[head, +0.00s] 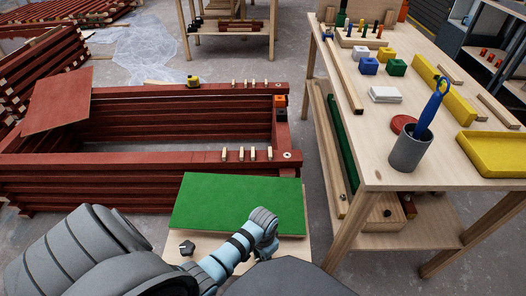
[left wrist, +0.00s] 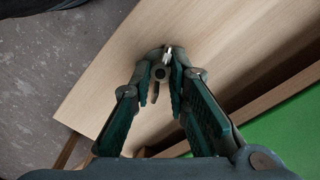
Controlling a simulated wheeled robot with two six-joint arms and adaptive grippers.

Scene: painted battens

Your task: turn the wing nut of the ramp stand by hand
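The wing nut (left wrist: 160,73) is a small dark fitting with a pale metal tip, in the left wrist view. It sits on the pale wooden base of the ramp stand (left wrist: 205,40), near one end. My left gripper (left wrist: 161,78) has its dark green-padded fingers drawn in on both sides of the nut, seemingly touching it. In the head view the ramp stand's green panel (head: 235,203) lies in front of me; my left arm reaches over its near edge and hides the nut and fingertips. A dark knob (head: 187,248) sits on the base's left part. My right gripper is not in view.
A stack of dark red battens (head: 90,185) stands behind the stand. A wooden workbench (head: 370,150) at right bears a grey cup (head: 408,154) with a blue tool, coloured blocks and a yellow tray (head: 492,153). Grey floor is free between stand and bench.

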